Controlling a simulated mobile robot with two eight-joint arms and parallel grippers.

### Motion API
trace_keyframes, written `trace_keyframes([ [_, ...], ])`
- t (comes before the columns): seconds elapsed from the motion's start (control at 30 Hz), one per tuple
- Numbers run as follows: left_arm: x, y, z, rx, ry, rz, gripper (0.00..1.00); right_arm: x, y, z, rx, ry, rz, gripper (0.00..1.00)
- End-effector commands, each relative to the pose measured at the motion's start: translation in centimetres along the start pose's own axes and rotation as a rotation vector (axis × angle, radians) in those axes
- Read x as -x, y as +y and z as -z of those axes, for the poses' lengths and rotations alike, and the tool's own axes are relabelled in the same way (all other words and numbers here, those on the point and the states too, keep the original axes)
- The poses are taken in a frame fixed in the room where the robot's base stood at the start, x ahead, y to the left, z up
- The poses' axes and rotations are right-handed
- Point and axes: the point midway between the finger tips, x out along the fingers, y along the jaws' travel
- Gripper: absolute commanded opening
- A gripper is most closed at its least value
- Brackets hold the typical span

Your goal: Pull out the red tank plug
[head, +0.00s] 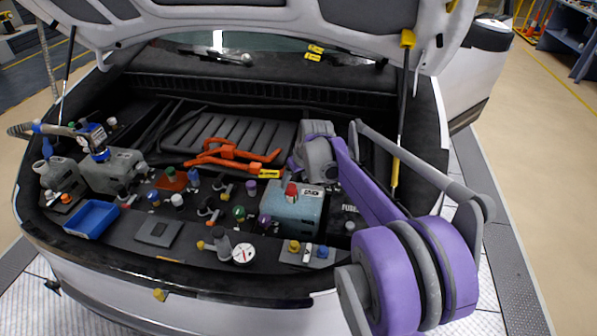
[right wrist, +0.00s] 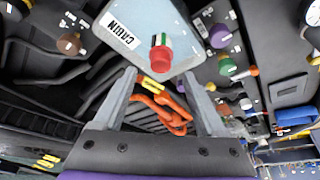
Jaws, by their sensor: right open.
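The red tank plug (head: 291,190) stands upright on top of a pale blue tank (head: 289,216) in the car's bay. In the right wrist view the red plug (right wrist: 161,58) has a white and green band and sits on the tank (right wrist: 140,28) labelled CABIN. My right gripper (head: 303,172) is just behind and above the tank in the head view. In the right wrist view its two fingers (right wrist: 160,78) are apart and empty, with the plug showing between and just beyond their tips. My left gripper is not in view.
Several coloured caps surround the tank, including a green one (head: 239,212). Orange cables (head: 232,153) lie behind it. A round gauge (head: 243,253) stands in front. A blue tray (head: 92,218) and a grey tank (head: 112,172) with a gauged fitting are at left. The raised lid (head: 250,18) hangs overhead.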

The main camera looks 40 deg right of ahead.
Motion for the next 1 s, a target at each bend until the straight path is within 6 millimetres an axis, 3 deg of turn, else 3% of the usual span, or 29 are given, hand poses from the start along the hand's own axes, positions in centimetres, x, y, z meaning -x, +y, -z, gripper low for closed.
trace_keyframes([
  [0.23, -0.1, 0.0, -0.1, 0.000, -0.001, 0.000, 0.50, -3.2, -0.1, 0.0, 0.000, 0.000, 0.000, 0.74],
  [0.63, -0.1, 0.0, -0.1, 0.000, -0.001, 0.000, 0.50, -4.0, -0.1, 0.0, 0.000, 0.000, 0.000, 0.74],
  [1.0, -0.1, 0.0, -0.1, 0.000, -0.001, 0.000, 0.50, -3.9, -0.1, 0.0, 0.000, 0.000, 0.000, 0.09],
])
